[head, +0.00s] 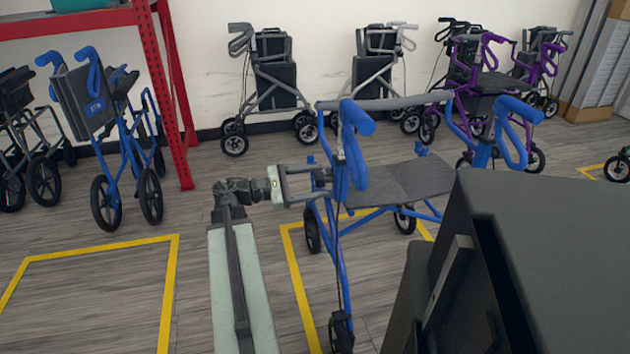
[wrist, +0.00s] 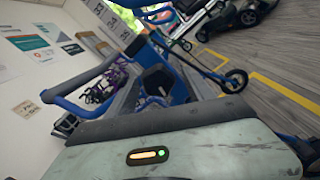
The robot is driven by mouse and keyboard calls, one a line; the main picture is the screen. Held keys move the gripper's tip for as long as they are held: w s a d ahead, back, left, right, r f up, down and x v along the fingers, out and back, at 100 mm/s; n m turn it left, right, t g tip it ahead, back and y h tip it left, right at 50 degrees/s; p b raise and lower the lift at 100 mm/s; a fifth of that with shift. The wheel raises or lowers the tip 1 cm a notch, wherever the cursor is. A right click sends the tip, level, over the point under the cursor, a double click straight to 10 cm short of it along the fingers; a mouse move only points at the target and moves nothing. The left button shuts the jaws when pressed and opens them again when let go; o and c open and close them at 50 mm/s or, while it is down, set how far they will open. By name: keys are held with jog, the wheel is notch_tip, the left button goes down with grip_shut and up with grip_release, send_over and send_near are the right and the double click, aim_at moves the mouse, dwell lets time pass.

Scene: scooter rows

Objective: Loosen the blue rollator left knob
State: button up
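The blue rollator (head: 338,255) stands in front of me with a grey seat, blue hand grips and a grey backrest bar. It also shows in the wrist view (wrist: 70,103), tilted and very near. My gripper (head: 322,180) reaches from the left to the blue upright below the left-hand grip. Its fingers look spread apart, with a small dark part at their tips beside the upright. I cannot tell whether that part is the left knob or the finger pads, or whether the fingers press on anything.
Yellow floor lines (head: 297,285) mark the bay around the rollator. Another blue rollator (head: 125,140) stands at left by a red rack (head: 165,90). Grey and purple rollators (head: 272,85) line the back wall. Open floor lies left of my arm.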

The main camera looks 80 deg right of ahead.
jog(key=shift+w, duration=0.1)
jog(key=v, duration=0.7)
jog(key=shift+w+a, duration=0.2)
jog(key=shift+w, duration=0.05)
